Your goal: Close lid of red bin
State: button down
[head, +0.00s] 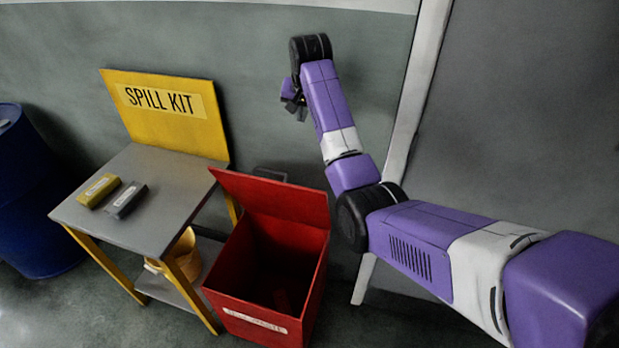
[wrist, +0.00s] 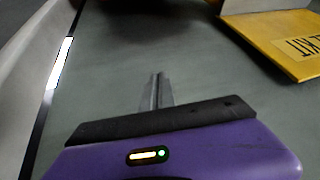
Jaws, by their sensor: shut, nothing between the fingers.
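The red bin (head: 262,312) stands on the floor in the head view, with a pale label on its front. Its red lid (head: 272,197) is open and stands tilted up at the back edge, so the dark inside shows. My gripper (head: 297,108) is high above and behind the lid, apart from it. In the wrist view the fingers (wrist: 156,92) are together with nothing between them. The bin and lid do not show in the wrist view.
A grey-topped table (head: 150,215) with a yellow SPILL KIT board (head: 170,112) stands left of the bin. It bears a yellow block (head: 99,190) and a grey block (head: 125,200). A tan bucket (head: 182,257) is beneath. A blue drum (head: 30,200) stands far left.

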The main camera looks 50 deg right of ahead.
jog(key=s+a+f+m+g+y, duration=0.2)
jog(key=s+a+f+g, duration=0.25)
jog(key=s, duration=0.25)
jog(key=shift+t, duration=0.25)
jog(key=f+p, duration=0.1)
jog(key=f, duration=0.2)
jog(key=f+p, duration=0.1)
jog(key=f, duration=0.3)
jog(key=a+f+p, duration=0.1)
jog(key=f, duration=0.3)
jog(key=shift+s, duration=0.15)
jog(key=shift+s+a+f+p, duration=0.15)
jog(key=shift+a+f+p, duration=0.1)
jog(key=shift+a+p, duration=0.25)
jog(key=shift+a, duration=0.1)
jog(key=shift+f, duration=0.15)
